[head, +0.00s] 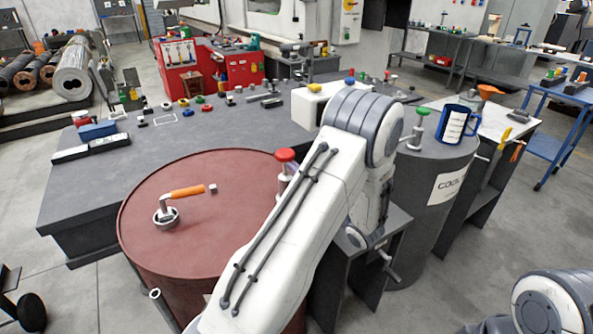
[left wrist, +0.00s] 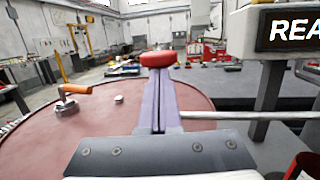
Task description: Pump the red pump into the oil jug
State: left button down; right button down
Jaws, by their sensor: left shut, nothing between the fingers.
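The red pump has a round red knob (head: 286,155) on a pale stem at the right side of the red barrel's top. My white left forearm covers its lower part in the head view. In the left wrist view the knob (left wrist: 158,59) shows just beyond the tips of my left gripper (left wrist: 159,82). Its fingers are pressed together and empty. Whether they touch the pump I cannot tell. A thin grey pipe (left wrist: 245,115) runs to the right behind the fingers. I cannot make out the oil jug; a red edge (left wrist: 301,167) at the lower right is too cropped to name. My right gripper is out of view.
The red barrel (head: 165,245) carries a crank with an orange handle (head: 187,191). A lit sign (left wrist: 290,28) on a post stands close on the right.

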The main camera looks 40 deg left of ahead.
pick_arm(q)
jog(key=d+f+b, duration=0.1)
jog(key=f, duration=0.1)
jog(key=d+f+b, duration=0.1)
jog(key=f, duration=0.1)
jog(key=shift+s+d+b, duration=0.3)
jog(key=shift+d, duration=0.05)
jog(key=v, duration=0.9)
jog(key=shift+s+d+r+b, duration=0.15)
jog(key=shift+r+b, duration=0.1)
jog(key=shift+b, duration=0.2)
